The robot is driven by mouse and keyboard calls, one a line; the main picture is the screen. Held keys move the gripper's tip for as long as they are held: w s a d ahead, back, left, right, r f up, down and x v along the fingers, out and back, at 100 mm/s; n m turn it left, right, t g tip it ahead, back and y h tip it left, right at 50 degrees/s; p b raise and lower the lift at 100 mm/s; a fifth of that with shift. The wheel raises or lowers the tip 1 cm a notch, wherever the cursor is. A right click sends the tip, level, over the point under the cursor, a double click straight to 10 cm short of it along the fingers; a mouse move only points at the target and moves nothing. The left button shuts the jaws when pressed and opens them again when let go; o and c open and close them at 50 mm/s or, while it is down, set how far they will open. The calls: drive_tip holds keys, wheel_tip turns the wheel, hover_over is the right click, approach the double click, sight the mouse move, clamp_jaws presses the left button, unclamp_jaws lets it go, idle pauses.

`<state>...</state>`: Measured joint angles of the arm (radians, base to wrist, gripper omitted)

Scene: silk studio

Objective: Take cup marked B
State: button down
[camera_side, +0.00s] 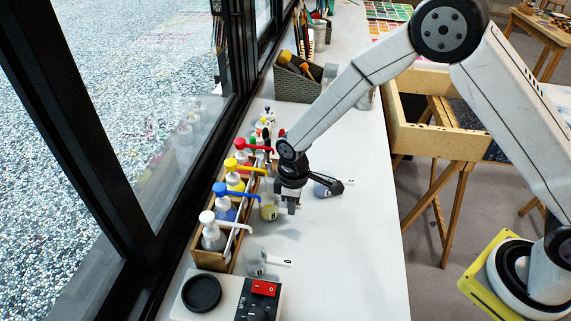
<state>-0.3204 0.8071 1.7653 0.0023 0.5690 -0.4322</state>
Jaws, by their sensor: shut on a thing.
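Three small clear cups with side handles are on the white counter (356,230). One cup with yellow contents (269,209) is beside the pump bottles. One with bluish contents (322,190) is just right of my gripper, and a clear one (257,264) is nearer the front. Their handle marks are too small to read, so I cannot tell which is B. My gripper (290,207) points down and is shut at the right side of the yellow cup, where its handle is hidden by the fingers. I cannot tell whether that cup is off the counter.
A wooden rack (213,261) of pump bottles with white, blue, yellow and red tops stands along the window, left of the cups. A device with a black round plate (201,293) is at the front. A brush basket (294,80) is behind. The counter's right side is clear.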

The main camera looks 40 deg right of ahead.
drive_tip(key=shift+r, duration=0.15)
drive_tip(key=shift+r, duration=0.9)
drive_tip(key=shift+r, duration=0.25)
idle(0.4)
drive_tip(key=shift+r, duration=1.2)
drive_tip(key=shift+d, duration=0.1)
